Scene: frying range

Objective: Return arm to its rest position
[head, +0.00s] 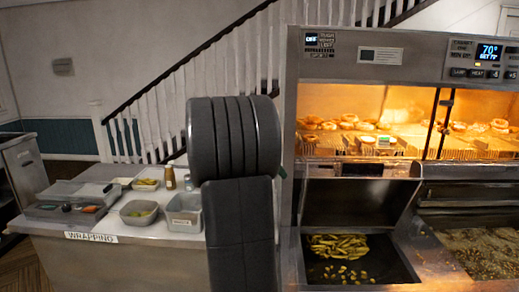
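My arm stands upright in the middle of the head view as thick dark grey links. My gripper is not in this view, so I cannot see its fingers or anything in them. The arm hides part of the wrapping counter's right end and part of the stair railing behind.
On the right is a frying range (364,70) with lit shelves of fried food (350,124). Fries (338,246) lie in a dark bin below. On the left a wrapping counter (130,247) bears several tubs (138,213) and a bottle (170,178). Floor shows at far left.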

